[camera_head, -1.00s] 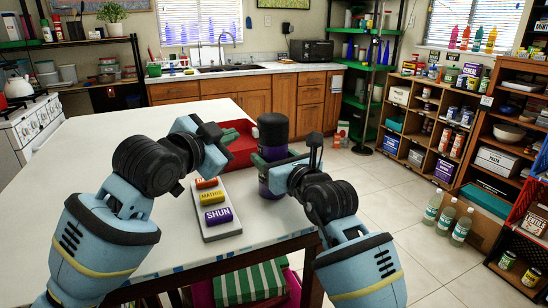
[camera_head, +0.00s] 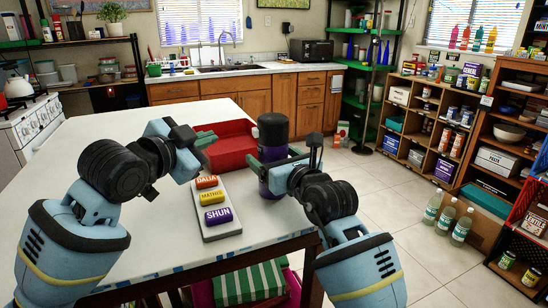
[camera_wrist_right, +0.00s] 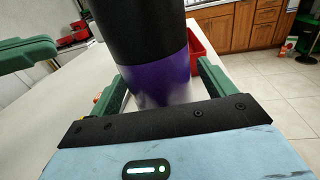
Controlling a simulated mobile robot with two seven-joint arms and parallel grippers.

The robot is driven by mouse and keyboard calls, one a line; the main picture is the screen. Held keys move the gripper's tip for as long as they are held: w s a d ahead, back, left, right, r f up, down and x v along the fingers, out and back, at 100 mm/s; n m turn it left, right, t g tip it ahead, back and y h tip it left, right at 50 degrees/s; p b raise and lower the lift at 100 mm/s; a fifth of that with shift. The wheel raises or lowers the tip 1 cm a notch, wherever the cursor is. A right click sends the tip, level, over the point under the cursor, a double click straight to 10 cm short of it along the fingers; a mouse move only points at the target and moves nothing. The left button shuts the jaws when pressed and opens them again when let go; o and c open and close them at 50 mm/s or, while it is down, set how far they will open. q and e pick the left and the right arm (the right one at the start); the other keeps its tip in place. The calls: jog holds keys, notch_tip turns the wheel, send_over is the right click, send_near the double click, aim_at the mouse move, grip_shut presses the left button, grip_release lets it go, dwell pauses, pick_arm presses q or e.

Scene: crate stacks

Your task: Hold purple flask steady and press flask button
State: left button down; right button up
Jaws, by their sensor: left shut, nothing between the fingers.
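The purple flask (camera_head: 265,181) stands upright near the table's right edge, with a black upper part and a purple lower part. In the right wrist view the flask (camera_wrist_right: 165,75) is between my right gripper's green fingers, its top out of frame. No button shows on the flask itself.
A grey panel (camera_head: 226,233) with orange, yellow and purple labelled blocks lies on the white table (camera_head: 95,150), left of the flask. A red tray (camera_head: 236,154) lies behind the left gripper. Shelves (camera_head: 428,120) and several bottles (camera_head: 461,227) stand on the right, beyond open floor.

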dwell(0.3)
jog(key=v, duration=1.2)
jog(key=shift+d+r, duration=0.1)
